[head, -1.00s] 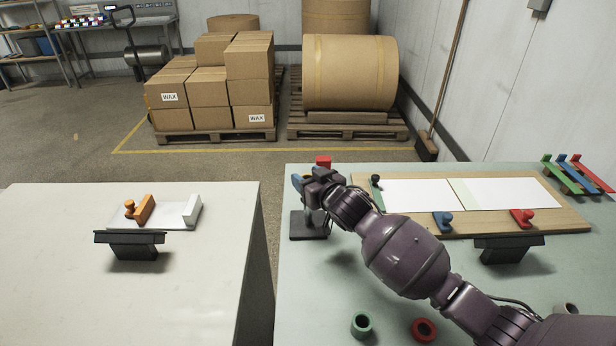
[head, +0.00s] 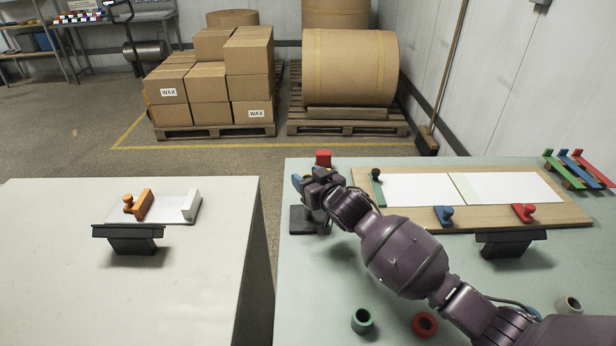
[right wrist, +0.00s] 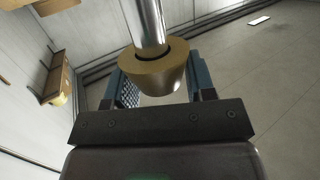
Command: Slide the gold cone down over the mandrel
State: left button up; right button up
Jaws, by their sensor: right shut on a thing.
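The gold cone (right wrist: 163,78) shows in the right wrist view between the blue fingers of my right gripper (right wrist: 160,88), which is shut on it. The silver mandrel (right wrist: 146,22) runs into the cone's hole, so the cone is around the rod. A dark rim shows where the rod enters. In the head view my right gripper (head: 305,182) is over the left side of the green table, above a dark base (head: 300,220). There the cone and mandrel are hidden by the gripper. My left gripper is not in view.
Green (head: 362,320) and red (head: 425,323) rings lie near my arm. A white table (head: 60,270) stands left, across a gap.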

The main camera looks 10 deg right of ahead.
jog(key=o, duration=1)
jog(key=v, duration=1)
jog(key=shift+s+d+p, duration=0.1)
jog(key=shift+s+p, duration=0.25)
jog(key=shift+s, duration=0.05)
